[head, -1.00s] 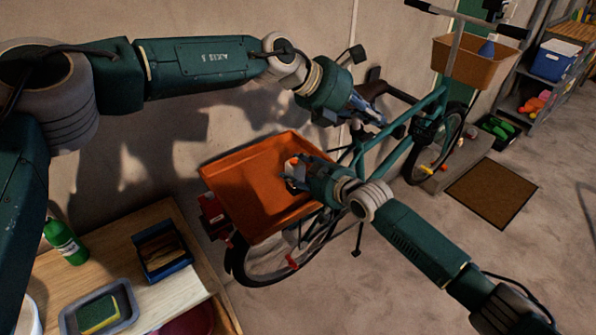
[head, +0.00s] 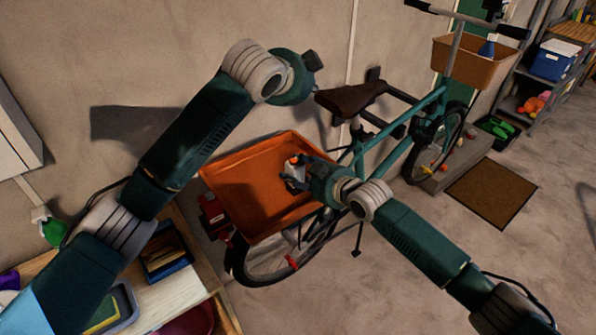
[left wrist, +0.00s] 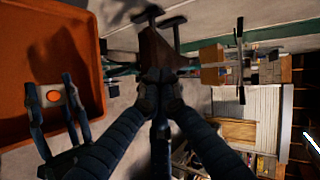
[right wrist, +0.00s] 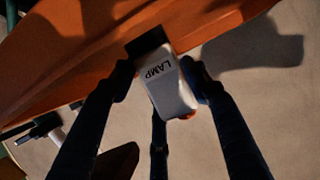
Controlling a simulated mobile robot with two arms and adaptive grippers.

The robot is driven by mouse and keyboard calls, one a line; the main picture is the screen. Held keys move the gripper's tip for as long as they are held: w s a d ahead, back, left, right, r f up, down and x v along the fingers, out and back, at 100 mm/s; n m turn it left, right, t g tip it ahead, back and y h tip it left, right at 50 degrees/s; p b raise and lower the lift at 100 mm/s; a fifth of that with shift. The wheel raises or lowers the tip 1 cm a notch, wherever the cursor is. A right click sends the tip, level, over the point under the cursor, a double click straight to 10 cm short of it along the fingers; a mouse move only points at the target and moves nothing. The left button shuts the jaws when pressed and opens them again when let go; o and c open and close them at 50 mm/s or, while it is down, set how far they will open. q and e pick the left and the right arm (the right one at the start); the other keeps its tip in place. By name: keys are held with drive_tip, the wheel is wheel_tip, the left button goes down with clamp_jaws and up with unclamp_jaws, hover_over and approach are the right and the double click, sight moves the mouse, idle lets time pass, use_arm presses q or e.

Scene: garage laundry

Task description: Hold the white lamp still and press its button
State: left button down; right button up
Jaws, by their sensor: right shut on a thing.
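The white lamp (head: 291,173), marked LAMP in the right wrist view (right wrist: 168,85), has an orange-red button (left wrist: 54,96) on one end. My right gripper (head: 296,178) is shut on the lamp, with a finger on each side, at the orange crate. The lamp and the right gripper's fingers also show at the left of the left wrist view. My left gripper (left wrist: 160,78) has its fingertips together with nothing seen between them. It is apart from the lamp, up near the bicycle saddle; in the head view its fingers are mostly hidden behind the wrist.
The orange crate (head: 235,170) sits over the rear wheel of a teal bicycle (head: 424,110) with a brown saddle (head: 350,98). A wooden bench (head: 205,260) with a blue box (head: 166,262) is at lower left. Open floor lies at right, with a brown mat (head: 492,193).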

use_arm(q)
drive_tip(key=s+a+f+g, duration=0.3)
drive_tip(key=s+a+f, duration=0.15)
drive_tip(key=f, duration=0.25)
hover_over(294, 166)
drive_tip(key=shift+n, duration=0.4)
drive_tip(key=shift+f, duration=4)
drive_tip(key=shift+f, duration=0.45)
drive_tip(key=shift+f, duration=0.4)
drive_tip(key=shift+r, duration=0.85)
wheel_tip(294, 166, up, 6)
